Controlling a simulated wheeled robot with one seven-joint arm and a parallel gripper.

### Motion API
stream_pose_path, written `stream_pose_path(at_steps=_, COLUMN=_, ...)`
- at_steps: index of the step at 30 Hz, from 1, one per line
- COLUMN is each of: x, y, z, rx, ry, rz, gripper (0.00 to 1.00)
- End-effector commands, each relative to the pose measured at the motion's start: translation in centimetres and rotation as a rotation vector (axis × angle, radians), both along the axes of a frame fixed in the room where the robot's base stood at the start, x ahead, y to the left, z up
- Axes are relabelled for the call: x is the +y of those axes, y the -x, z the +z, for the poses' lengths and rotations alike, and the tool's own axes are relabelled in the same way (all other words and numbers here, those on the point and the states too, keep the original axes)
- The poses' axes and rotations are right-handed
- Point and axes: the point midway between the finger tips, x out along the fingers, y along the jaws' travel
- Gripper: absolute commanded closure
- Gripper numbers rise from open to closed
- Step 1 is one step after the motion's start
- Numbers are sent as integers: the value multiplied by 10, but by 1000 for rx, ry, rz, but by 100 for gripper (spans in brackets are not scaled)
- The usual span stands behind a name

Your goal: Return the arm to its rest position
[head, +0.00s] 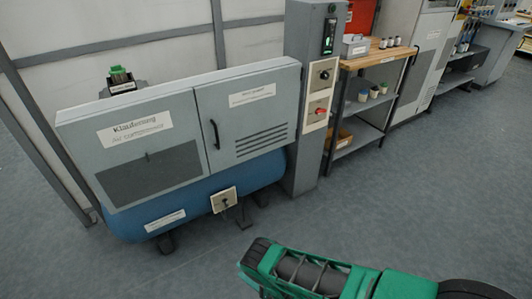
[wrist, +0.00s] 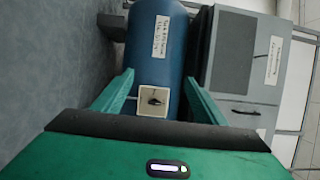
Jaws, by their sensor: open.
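My arm, green and dark grey, reaches in from the bottom right of the head view, over open floor in front of the machine. My gripper shows in the wrist view (wrist: 158,92), with its two green fingers spread wide apart. Nothing is between the fingers; the blue tank (wrist: 156,45) and a pale plate with a dark knob (wrist: 153,100) lie beyond them. In the head view the same blue tank (head: 195,203) and knob plate (head: 224,200) sit under the grey cabinet (head: 180,130), apart from my arm.
A grey column (head: 308,100) with a red switch stands right of the cabinet. A wooden-topped shelf (head: 372,60) with bottles and cups stands beside it. Tall grey cabinets (head: 425,50) line the wall further right. The grey floor (head: 420,190) in front is clear.

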Motion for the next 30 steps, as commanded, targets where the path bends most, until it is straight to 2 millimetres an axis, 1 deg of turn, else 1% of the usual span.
stream_pose_path(at_steps=1, x=1, y=1, z=0, rx=0, ry=0, rz=2, gripper=34)
stream_pose_path(at_steps=3, x=7, y=-13, z=7, rx=-10, ry=20, rz=-11, gripper=34)
stream_pose_path(at_steps=11, x=13, y=-56, z=24, rx=-32, ry=107, rz=-60, gripper=34)
stream_pose_path(at_steps=17, x=16, y=-100, z=46, rx=-53, ry=195, rz=-106, gripper=34)
stream_pose_path(at_steps=20, x=16, y=-130, z=64, rx=-66, ry=256, rz=-138, gripper=34)
stream_pose_path(at_steps=21, x=14, y=-145, z=73, rx=-70, ry=286, rz=-154, gripper=34)
stream_pose_path(at_steps=23, x=10, y=-168, z=89, rx=-76, ry=337, rz=-179, gripper=34)
stream_pose_path(at_steps=24, x=6, y=-183, z=99, rx=-79, ry=374, rz=-195, gripper=34)
stream_pose_path(at_steps=26, x=-2, y=-205, z=116, rx=-81, ry=426, rz=-219, gripper=34)
stream_pose_path(at_steps=27, x=-8, y=-218, z=127, rx=-81, ry=462, rz=-235, gripper=34)
stream_pose_path(at_steps=29, x=-19, y=-238, z=143, rx=-79, ry=516, rz=-257, gripper=34)
stream_pose_path(at_steps=30, x=-27, y=-250, z=155, rx=-78, ry=550, rz=-272, gripper=34)
